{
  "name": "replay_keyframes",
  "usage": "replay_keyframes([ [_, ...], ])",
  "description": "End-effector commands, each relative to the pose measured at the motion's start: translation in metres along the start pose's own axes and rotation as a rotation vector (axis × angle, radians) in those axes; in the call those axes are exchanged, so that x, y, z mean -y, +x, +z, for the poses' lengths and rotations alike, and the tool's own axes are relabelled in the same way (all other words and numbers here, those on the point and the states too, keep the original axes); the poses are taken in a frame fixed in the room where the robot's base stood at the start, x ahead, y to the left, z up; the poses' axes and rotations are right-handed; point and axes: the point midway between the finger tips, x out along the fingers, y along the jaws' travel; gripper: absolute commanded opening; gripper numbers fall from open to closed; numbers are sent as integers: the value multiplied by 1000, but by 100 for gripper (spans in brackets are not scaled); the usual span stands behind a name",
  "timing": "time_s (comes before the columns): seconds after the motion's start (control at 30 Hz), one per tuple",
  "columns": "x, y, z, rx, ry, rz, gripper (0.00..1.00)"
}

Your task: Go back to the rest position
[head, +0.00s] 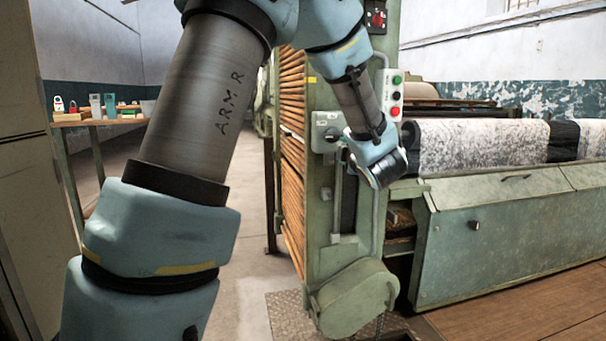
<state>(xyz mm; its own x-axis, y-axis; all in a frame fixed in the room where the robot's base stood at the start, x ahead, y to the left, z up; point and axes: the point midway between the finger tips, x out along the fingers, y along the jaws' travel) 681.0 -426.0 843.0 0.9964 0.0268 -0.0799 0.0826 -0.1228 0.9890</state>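My arm rises from the lower left, bends at the top and comes down to its wrist in front of the green machine (345,215). My gripper (388,170) is at the end of this wrist, where a dark and silvery round part shows. Its fingers cannot be made out, so I cannot tell whether it is open or shut or holds anything. It appears close to the green upright and a grey lever plate (326,131). I cannot tell whether it touches them.
A speckled roller (470,146) and a green cover (510,235) extend right. A table (95,123) with padlocks and small items stands at left. Bare floor (245,240) lies between.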

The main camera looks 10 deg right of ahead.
Motion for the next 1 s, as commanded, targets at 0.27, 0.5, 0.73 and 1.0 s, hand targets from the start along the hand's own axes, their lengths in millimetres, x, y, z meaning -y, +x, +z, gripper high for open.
replay_keyframes([
  [0.27, 89, -4, -62, 381, 572, -301, 46],
  [0.5, 183, -84, -149, 768, 1018, -606, 46],
  [0.73, 228, -162, -214, 1049, 1226, -808, 46],
  [1.0, 203, -202, -246, 1183, 1294, -893, 46],
])
